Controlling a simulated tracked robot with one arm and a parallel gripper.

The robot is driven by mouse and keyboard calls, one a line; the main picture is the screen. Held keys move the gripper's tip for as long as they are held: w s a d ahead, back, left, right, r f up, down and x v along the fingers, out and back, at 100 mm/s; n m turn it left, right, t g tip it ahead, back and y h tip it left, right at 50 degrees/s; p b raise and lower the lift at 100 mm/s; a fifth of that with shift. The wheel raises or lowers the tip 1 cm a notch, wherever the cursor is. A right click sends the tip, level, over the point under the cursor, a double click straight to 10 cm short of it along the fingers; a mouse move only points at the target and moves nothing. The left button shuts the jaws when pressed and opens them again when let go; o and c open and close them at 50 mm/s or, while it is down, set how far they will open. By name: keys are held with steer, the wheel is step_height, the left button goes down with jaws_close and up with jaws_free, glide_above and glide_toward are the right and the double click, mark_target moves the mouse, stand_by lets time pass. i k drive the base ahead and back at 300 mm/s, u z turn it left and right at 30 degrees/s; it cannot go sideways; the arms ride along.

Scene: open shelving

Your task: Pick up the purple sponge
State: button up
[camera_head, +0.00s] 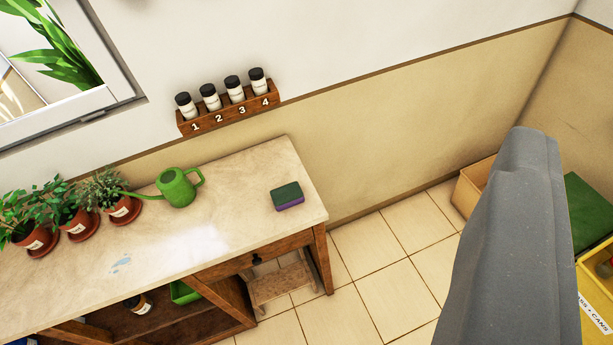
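The purple sponge (288,196) lies flat on the wooden-framed worktop (230,235), near its right end. Its top is a dark green scouring layer, and the purple shows along its lower front side. Nothing covers it, and bare worktop surrounds it. My gripper's fingers do not show in this view, so I cannot see where they are relative to the sponge.
A green watering can (178,188) and potted plants (122,208) stand left of the sponge. A numbered rack (230,110) of jars hangs above. A large grey shape (515,250) blocks the right foreground. Boxes stand behind it. Tiled floor (385,250) is clear beyond the worktop.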

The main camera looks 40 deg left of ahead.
mark_target(285, 197)
steer(key=u, duration=0.45)
steer(key=i, duration=0.95)
steer(key=u, duration=0.7)
